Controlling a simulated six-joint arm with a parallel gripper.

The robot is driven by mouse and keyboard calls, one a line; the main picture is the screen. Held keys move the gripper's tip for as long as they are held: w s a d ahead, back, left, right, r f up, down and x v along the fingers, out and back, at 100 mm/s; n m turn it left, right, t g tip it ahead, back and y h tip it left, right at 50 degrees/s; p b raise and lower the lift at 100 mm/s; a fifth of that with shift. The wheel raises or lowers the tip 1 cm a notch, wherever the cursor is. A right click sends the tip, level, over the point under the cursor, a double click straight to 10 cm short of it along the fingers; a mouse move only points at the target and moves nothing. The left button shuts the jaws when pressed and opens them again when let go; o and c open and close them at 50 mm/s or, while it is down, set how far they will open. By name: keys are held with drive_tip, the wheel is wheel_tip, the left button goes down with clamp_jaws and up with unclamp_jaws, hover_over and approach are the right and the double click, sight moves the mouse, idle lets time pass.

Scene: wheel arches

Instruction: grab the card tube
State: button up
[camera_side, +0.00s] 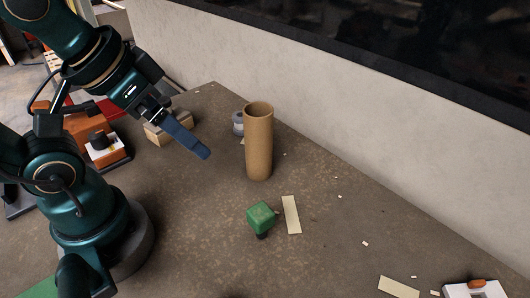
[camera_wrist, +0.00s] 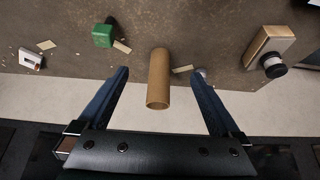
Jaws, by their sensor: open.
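The card tube (camera_side: 259,142) is a tall brown hollow cylinder standing upright on the table in the side view. In the wrist view the tube (camera_wrist: 158,80) shows at the middle, between the two blue fingers in the picture, with its open end toward me. My gripper (camera_side: 203,152) is to the left of the tube in the side view and apart from it. In the wrist view my gripper (camera_wrist: 160,72) has its fingers spread wide, with nothing held between them.
A green block-headed object (camera_side: 261,217) stands in front of the tube, beside a pale strip (camera_side: 291,214). A grey round item (camera_side: 238,123) is just behind the tube. A wooden block with a dark knob (camera_wrist: 268,50) is at the right in the wrist view. A wall runs behind.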

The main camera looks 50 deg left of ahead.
wheel_tip(320, 180, up, 4)
drive_tip(key=m+t+y, duration=0.4)
drive_tip(key=m+y, duration=1.1)
drive_tip(key=m, duration=0.9)
hover_over(256, 112)
drive_tip(key=v, duration=0.4)
wheel_tip(256, 112, down, 9)
drive_tip(key=shift+d+f, duration=0.1)
drive_tip(key=shift+d, duration=0.05)
drive_tip(key=shift+f, duration=0.2)
drive_tip(key=shift+w+a, duration=0.2)
drive_tip(key=shift+a, duration=0.2)
drive_tip(key=shift+x, duration=2.15)
